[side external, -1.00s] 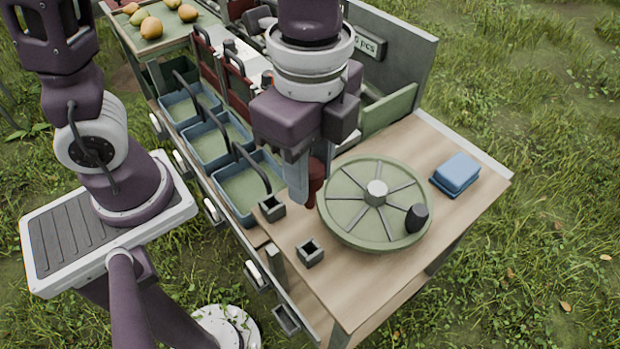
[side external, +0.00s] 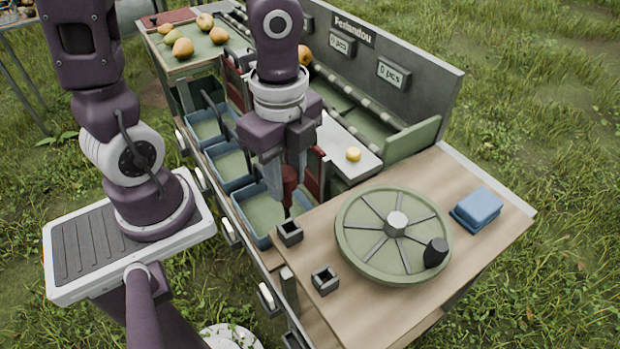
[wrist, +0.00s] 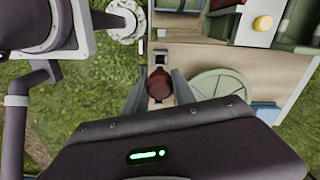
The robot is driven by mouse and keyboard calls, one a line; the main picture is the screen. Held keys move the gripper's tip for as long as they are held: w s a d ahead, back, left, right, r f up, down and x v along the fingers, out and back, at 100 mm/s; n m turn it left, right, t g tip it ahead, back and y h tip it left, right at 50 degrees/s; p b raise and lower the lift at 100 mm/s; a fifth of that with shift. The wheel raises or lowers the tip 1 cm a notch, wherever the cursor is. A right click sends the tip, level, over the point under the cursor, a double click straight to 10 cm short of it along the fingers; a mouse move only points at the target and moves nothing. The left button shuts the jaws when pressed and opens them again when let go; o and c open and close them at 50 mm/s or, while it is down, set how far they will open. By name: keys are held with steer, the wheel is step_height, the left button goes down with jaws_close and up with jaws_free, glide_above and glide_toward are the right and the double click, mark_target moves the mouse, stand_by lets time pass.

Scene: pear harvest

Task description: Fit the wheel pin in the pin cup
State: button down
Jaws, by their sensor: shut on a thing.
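My gripper (side external: 285,196) is shut on a dark red pin (side external: 290,181), held roughly upright. The pin also shows between my fingers in the wrist view (wrist: 160,85). Two small dark square cups stand near the table's left edge: a far cup (side external: 290,233) and a near cup (side external: 325,281). I cannot tell which is the pin cup. In the side view, the pin's lower end is just above the far cup and appears apart from it. One cup (wrist: 160,57) shows beyond the pin in the wrist view. The green spoked wheel (side external: 365,257) lies to the right.
The wheel carries a black knob (side external: 436,252). A stacked blue block (side external: 478,208) sits at the right. Blue bins (side external: 268,230) line the left side. A pale ledge with a yellow fruit (side external: 353,154) is behind. The table front (side external: 400,322) is clear.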

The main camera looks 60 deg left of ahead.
mark_target(288, 205)
steer(key=shift+f, duration=2.4)
steer(key=shift+f, duration=0.15)
steer(key=shift+f, duration=0.95)
steer(key=shift+f, duration=0.15)
steer(key=shift+f, duration=0.75)
steer(key=shift+f, duration=0.15)
steer(key=shift+f, duration=0.35)
steer(key=c, duration=0.9)
jaws_free()
steer(key=shift+c, duration=0.2)
